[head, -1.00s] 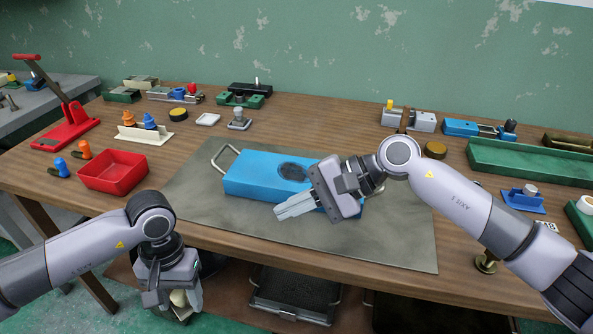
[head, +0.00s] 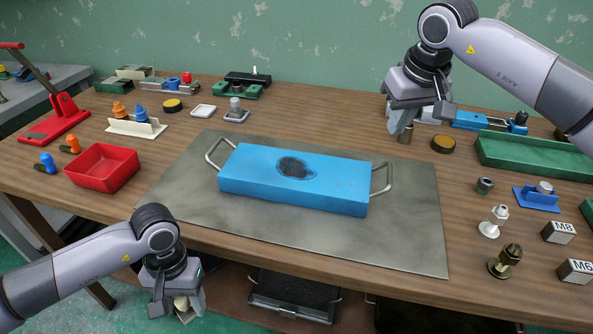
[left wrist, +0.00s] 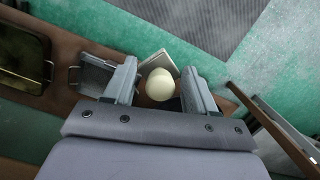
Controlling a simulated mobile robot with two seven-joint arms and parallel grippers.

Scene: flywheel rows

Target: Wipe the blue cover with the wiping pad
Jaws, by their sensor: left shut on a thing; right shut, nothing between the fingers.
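The blue cover (head: 245,180) lies on the grey mat (head: 185,190), with a metal loop handle at each end. A dark smudge (head: 293,168) marks its top, left of the middle. My left gripper (head: 178,308) is low in front of the table's front edge, away from the cover. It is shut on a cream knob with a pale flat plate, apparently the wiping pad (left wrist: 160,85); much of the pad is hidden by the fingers. My right gripper (head: 402,122) is shut and empty, raised beyond the cover's right end near the table's back right.
A red bin (head: 102,168) and coloured pegs stand left of the mat. Small fixtures line the back. At right are a green tray (head: 535,155), brass and white fittings, and blocks marked M8 (head: 558,232) and M6. Dark trays (head: 292,296) sit below the tabletop.

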